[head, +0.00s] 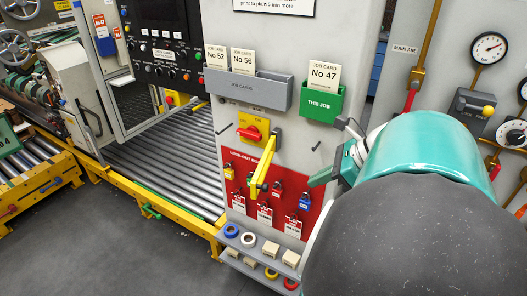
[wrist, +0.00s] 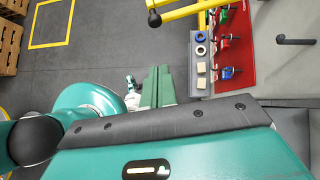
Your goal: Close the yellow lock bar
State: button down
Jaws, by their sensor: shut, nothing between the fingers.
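My arm hides the area right of the board.
The red lockout board (head: 310,205) carries padlocks and tags. A shelf (head: 245,250) below holds tape rolls and blocks. Above are a grey card holder (head: 248,92) and a green one (head: 321,103). A roller conveyor (head: 150,150) lies left; a gauge (head: 488,48) is right.

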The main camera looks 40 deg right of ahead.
jog(key=w+a+f, duration=0.4)
jog(key=w+f, duration=0.1)
jog(key=w, duration=0.2)
jog(key=shift+w+a, duration=0.4)
jog(key=shift+w, duration=0.15)
